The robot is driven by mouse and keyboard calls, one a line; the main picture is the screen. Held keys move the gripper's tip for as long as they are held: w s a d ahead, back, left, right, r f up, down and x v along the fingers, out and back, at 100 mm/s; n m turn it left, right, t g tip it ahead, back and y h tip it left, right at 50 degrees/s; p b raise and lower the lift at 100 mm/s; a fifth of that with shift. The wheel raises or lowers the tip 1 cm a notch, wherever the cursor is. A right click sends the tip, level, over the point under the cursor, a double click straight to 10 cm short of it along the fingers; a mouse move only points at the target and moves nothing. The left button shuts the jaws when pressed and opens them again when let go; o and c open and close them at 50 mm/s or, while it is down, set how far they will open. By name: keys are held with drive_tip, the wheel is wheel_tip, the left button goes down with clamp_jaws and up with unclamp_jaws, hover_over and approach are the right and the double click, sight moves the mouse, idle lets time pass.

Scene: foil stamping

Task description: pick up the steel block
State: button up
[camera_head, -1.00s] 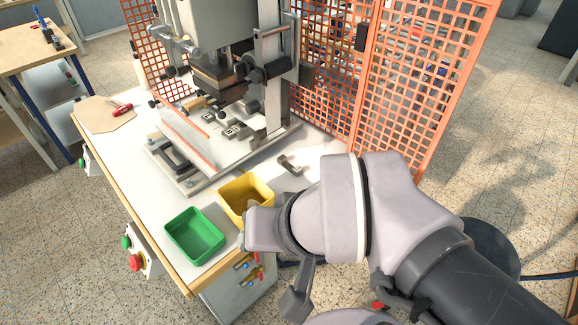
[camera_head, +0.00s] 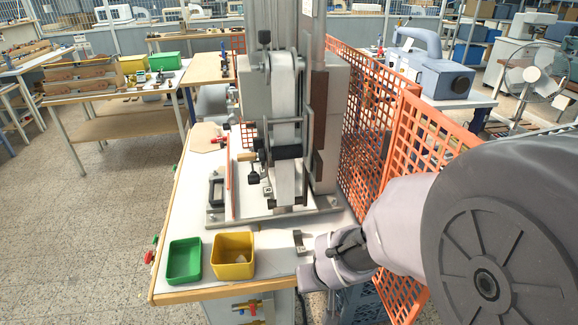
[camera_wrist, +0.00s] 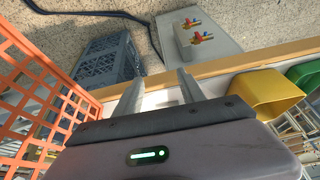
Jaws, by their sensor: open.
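A small grey metal piece (camera_head: 299,240), which may be the steel block, lies on the white table top right of the yellow bin in the head view. It looks bent or notched, and I cannot make it out in the wrist view. My gripper (camera_wrist: 160,88) is open in the wrist view, with nothing between its two pale fingers. They reach over the table's wooden edge. In the head view my wrist is at the table's front right corner, close to the metal piece, and the fingers are mostly hidden.
A yellow bin (camera_head: 232,236) with a pale thing inside and a green bin (camera_head: 184,262) stand at the table's front. The stamping press (camera_head: 285,130) is behind them. Orange mesh fence (camera_head: 428,150) closes the right side. A blue-grey crate (camera_wrist: 105,62) stands on the floor.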

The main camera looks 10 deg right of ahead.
sight(301, 247)
drive_tip(key=w, duration=0.8)
drive_tip(key=w+a+f+b, duration=0.1)
drive_tip(key=w, duration=0.3)
drive_tip(key=shift+w, duration=0.4)
drive_tip(key=shift+w+f+b, duration=0.1)
drive_tip(key=shift+f+b, duration=0.2)
drive_tip(key=shift+f, duration=0.2)
drive_tip(key=shift+r, duration=0.15)
clamp_jaws()
